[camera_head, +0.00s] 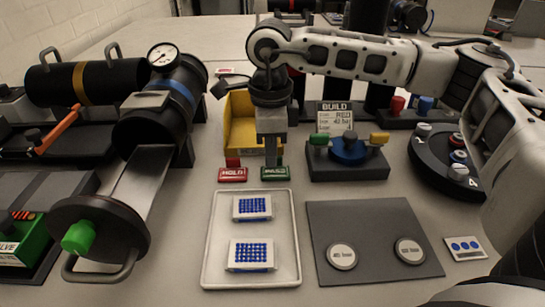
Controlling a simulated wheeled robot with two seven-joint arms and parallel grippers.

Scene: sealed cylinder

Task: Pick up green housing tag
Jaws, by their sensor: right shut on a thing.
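The green tag (275,174) with white lettering is in the middle of the camera_head view, just beyond the white tray. My right gripper (271,158) points down from above and is shut on the green tag's upper part, which the fingers hide. The tag looks level with the red tag (232,175) on its left; I cannot tell whether it is clear of the table. The red tag has a small upright red grip and lies flat. My left gripper is not in view.
A white tray (208,260) with two blue-dotted blocks lies in front. A grey mat (375,220) with two round discs is right of it. A yellow bin (240,125) stands behind my gripper. A BUILD stand (347,165) is close right, and a large gauged cylinder (155,125) left.

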